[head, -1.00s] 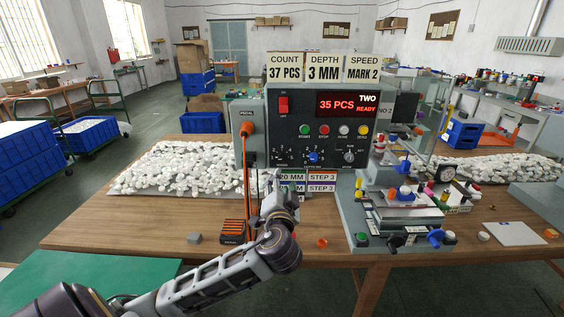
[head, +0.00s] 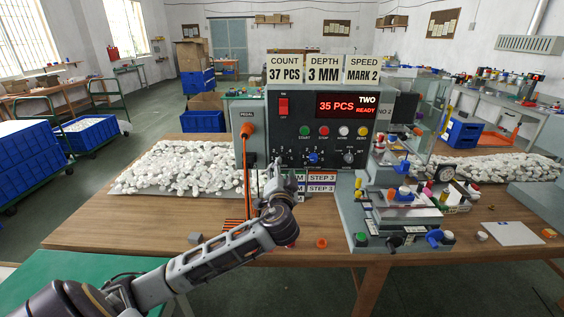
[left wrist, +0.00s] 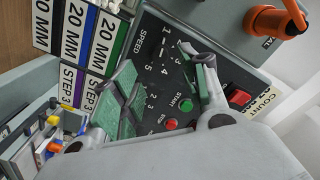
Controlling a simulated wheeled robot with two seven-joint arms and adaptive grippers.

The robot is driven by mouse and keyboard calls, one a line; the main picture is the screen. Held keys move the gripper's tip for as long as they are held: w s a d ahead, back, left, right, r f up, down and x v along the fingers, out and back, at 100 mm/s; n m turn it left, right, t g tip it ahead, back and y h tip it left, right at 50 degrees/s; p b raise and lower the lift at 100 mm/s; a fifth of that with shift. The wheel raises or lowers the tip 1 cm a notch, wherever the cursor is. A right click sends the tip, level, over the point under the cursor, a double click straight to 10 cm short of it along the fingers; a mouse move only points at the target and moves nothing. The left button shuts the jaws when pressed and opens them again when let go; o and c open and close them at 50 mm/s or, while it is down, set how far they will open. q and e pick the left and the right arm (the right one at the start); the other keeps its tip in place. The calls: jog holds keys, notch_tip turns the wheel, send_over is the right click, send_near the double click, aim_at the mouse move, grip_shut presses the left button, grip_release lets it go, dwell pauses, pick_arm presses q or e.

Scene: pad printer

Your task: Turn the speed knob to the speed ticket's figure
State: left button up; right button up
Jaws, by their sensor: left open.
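The speed ticket (head: 362,69) on top of the grey pad printer reads MARK 2. The speed dial (head: 284,156) is at the lower left of the printer's dark front panel, partly behind my gripper. In the left wrist view the dark speed knob (left wrist: 157,47) shows beside the SPEED label and its figures, just beyond the fingertips. Its pointer is too dark to read. My left gripper (head: 271,168) is open and empty in front of the panel, its green-padded fingers (left wrist: 164,66) spread, apart from the knob. My right gripper is out of view.
The blue depth knob (head: 313,158) and mode knob (head: 348,157) are right of the speed dial, below the button row. Step labels (head: 321,183) sit below the panel. An orange pedal plug (head: 247,130) and cable are to the left. White parts (head: 180,167) are heaped on the table.

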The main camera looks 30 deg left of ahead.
pick_arm(q)
jog(key=x, duration=0.6)
jog(key=shift+w+p, duration=0.2)
jog(key=shift+p, duration=0.25)
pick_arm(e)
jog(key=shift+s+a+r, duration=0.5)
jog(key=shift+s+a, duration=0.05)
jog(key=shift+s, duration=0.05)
pick_arm(q)
jog(key=shift+a, duration=0.1)
grip_shut()
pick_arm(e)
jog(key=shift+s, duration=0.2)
